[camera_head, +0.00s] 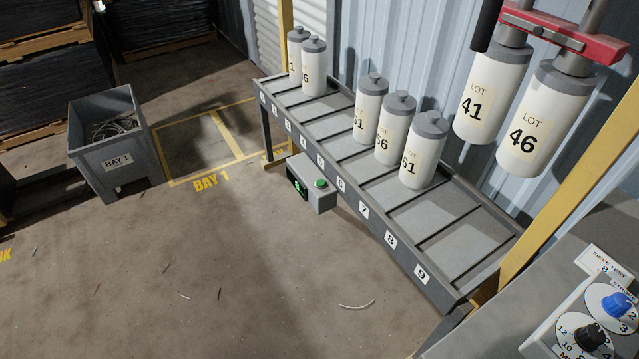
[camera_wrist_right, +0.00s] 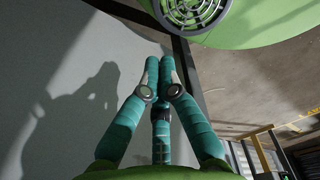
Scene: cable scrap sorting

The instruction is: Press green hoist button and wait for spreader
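The green hoist button (camera_head: 321,184) sits on top of a grey control box (camera_head: 322,200) at the rack's front edge. A small lit green display (camera_head: 297,184) is on its left face; its digit is too small to read surely. The red spreader (camera_head: 566,38) hangs at the upper right with two white canisters below it, LOT 41 (camera_head: 489,98) and LOT 46 (camera_head: 543,122). No gripper shows in the head view. In the right wrist view my right gripper (camera_wrist_right: 160,62) has its teal fingertips together with nothing between them. The button does not show there.
A grey BAY 1 bin (camera_head: 118,150) with cable scrap stands left. A yellow post (camera_head: 597,160) and dial panel (camera_head: 595,325) are at right. Open floor lies in front.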

